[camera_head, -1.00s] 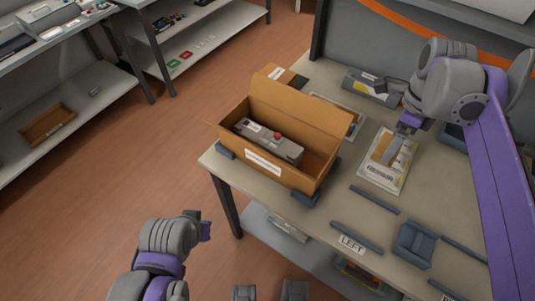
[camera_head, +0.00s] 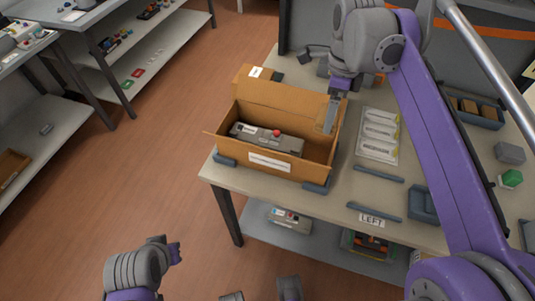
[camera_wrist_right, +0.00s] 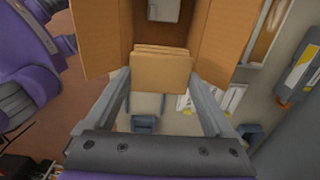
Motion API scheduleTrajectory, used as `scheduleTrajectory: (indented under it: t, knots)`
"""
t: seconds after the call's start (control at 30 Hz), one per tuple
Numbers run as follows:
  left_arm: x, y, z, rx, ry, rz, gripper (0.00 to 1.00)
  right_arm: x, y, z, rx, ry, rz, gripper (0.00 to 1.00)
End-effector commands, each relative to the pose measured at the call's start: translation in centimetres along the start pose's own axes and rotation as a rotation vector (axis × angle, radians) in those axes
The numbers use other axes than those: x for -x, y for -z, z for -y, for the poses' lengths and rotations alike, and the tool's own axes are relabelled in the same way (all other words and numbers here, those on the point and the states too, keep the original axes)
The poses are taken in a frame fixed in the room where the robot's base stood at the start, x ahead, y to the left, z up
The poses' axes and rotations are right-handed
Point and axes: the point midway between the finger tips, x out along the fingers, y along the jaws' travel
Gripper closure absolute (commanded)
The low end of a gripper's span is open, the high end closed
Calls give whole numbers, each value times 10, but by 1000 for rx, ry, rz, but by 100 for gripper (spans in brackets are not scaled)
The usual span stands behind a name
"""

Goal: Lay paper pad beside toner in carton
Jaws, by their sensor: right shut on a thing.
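The open brown carton (camera_head: 268,168) stands on the table with flaps spread. The pad is mostly hidden in the head view. My left gripper (camera_head: 176,253) is low, away from the table; its jaws are unclear.
A white printed sheet or tray (camera_head: 378,137) lies right of the carton. Blue-grey bars (camera_head: 378,174) and a LEFT label (camera_head: 372,221) are in front of it. Blue blocks brace the carton's base. A blue bin (camera_head: 478,112) with brown pieces stands farther right.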

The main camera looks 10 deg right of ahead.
Motion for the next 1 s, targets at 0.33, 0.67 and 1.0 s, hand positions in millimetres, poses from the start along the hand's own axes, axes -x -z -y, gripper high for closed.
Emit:
scheduleTrajectory:
  t: [0.33, 0.67, 1.0]
  knots:
    - [-8, -5, 0, 0, 0, 3, 100, -60, 0, 0, 0, 0, 0, 71]
    - [-15, -10, 0, 0, 0, 6, 100, -132, 0, 0, 0, 0, 0, 71]
    - [-20, -12, 0, 0, 0, 7, 100, -171, -1, 0, 0, 0, 0, 71]
